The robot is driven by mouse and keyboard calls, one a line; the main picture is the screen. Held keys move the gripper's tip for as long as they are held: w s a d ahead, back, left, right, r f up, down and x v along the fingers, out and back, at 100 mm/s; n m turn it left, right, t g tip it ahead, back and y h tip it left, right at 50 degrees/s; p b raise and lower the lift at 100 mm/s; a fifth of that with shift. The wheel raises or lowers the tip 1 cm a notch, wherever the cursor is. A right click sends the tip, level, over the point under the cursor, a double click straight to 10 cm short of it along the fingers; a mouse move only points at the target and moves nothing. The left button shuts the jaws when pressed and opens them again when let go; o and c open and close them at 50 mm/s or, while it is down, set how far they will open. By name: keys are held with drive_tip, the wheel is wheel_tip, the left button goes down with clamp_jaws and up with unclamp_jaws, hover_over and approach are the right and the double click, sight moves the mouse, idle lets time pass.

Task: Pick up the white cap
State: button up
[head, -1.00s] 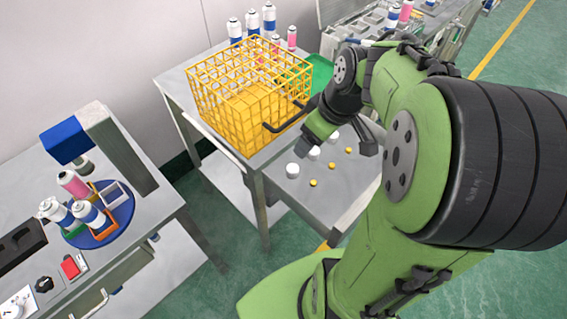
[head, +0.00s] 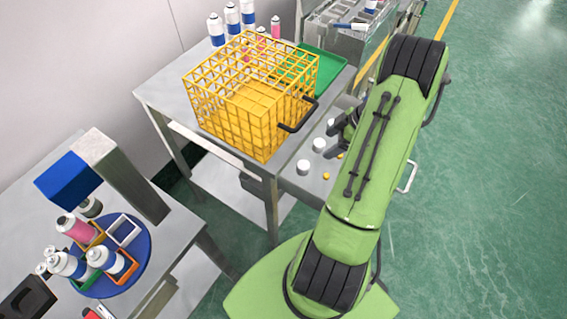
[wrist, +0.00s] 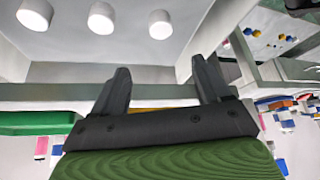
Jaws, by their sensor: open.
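White caps stand in a row on a low grey shelf beside the table. In the head view there is a near white cap (head: 303,167), a middle white cap (head: 319,145) and a far one by my gripper. The wrist view shows three white caps at the top: left (wrist: 35,14), middle (wrist: 101,18) and right (wrist: 160,24). My gripper (wrist: 160,68) is open and empty, its fingers apart from the caps. In the head view my arm hides most of the gripper, and only dark finger parts (head: 338,128) show near the far end of the row.
Small yellow caps (head: 326,176) lie right of the white ones. A yellow wire basket (head: 235,100) with a black handle and a green tray (head: 320,64) stand on the table. A blue round fixture (head: 140,250) with spray cans is at lower left. Green floor is free at right.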

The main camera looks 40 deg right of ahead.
sight(305, 165)
drive_tip(key=x, duration=0.5)
drive_tip(key=b+x, duration=0.1)
drive_tip(key=x, duration=0.4)
drive_tip(key=s+b+x, duration=0.1)
drive_tip(key=x, duration=0.4)
drive_tip(key=shift+w+f, duration=0.15)
drive_tip(key=shift+f, duration=0.25)
drive_tip(key=shift+d+r, duration=0.1)
drive_tip(key=c, duration=1.1)
